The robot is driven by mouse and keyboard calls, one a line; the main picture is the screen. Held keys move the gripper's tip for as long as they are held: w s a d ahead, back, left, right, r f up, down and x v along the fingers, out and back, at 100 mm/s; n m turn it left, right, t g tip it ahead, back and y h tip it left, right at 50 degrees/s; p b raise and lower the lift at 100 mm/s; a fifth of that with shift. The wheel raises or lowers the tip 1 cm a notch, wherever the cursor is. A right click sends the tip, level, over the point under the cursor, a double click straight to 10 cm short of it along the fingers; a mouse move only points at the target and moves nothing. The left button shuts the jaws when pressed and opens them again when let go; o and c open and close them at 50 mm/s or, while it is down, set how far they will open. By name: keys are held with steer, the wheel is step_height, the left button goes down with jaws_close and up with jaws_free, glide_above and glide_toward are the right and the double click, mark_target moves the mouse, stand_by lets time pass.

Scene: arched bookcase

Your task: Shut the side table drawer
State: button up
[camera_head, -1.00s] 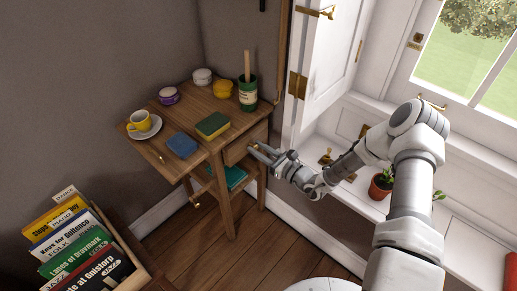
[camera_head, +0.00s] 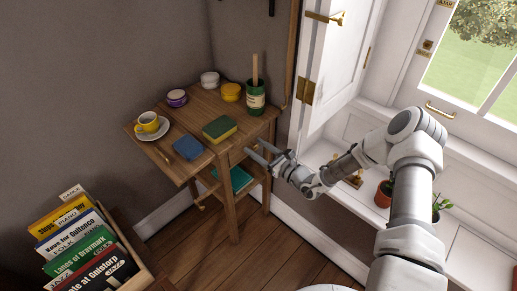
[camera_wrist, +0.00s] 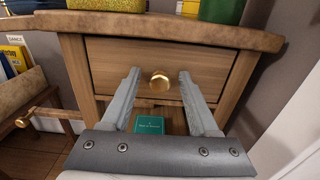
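The wooden side table (camera_head: 180,113) stands against the wall in the head view. Its drawer front (camera_wrist: 205,72) fills the middle of the wrist view, under the tabletop edge and between the legs. It looks about level with the table's frame; whether a small gap remains I cannot tell. A round brass knob (camera_wrist: 160,80) sits at its centre. My gripper (camera_wrist: 159,73) is open and empty. Its two fingers point at the drawer front, one on each side of the knob in the picture. Contact is not clear. In the head view my gripper (camera_head: 258,151) partly hides the drawer.
On the tabletop are a yellow cup (camera_head: 148,122) on a saucer, a blue box (camera_head: 187,148), a sponge (camera_head: 219,129), small jars and a green pot (camera_head: 255,97). A teal book (camera_head: 236,180) lies on the lower shelf. A white cabinet door (camera_head: 333,65) stands right.

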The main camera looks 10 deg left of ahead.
steer(key=shift+d, duration=0.15)
steer(key=p+v, duration=0.3)
steer(key=v, duration=1.4)
steer(key=shift+s+d, duration=0.1)
steer(key=s+a+r+n+g+h, duration=0.1)
steer(key=s+a+r+n+g, duration=0.1)
steer(key=s+r+n+g, duration=0.5)
steer(key=s+a+r+n+g+h, duration=0.1)
steer(key=s+r+n+g+h, duration=0.3)
steer(key=r+n, duration=0.6)
steer(key=s+d+r+n+t+h, duration=0.35)
steer(key=s+d+r+h, duration=0.2)
steer(key=r, duration=0.35)
steer(key=s+d+r+n+t+h, duration=0.2)
steer(key=s+d+r+n+h, duration=0.3)
steer(key=r, duration=0.5)
step_height(320, 180, up, 15)
steer(key=y+p, duration=0.1)
steer(key=p, duration=1.5)
steer(key=shift+s+r, duration=0.15)
steer(key=shift+s, duration=0.2)
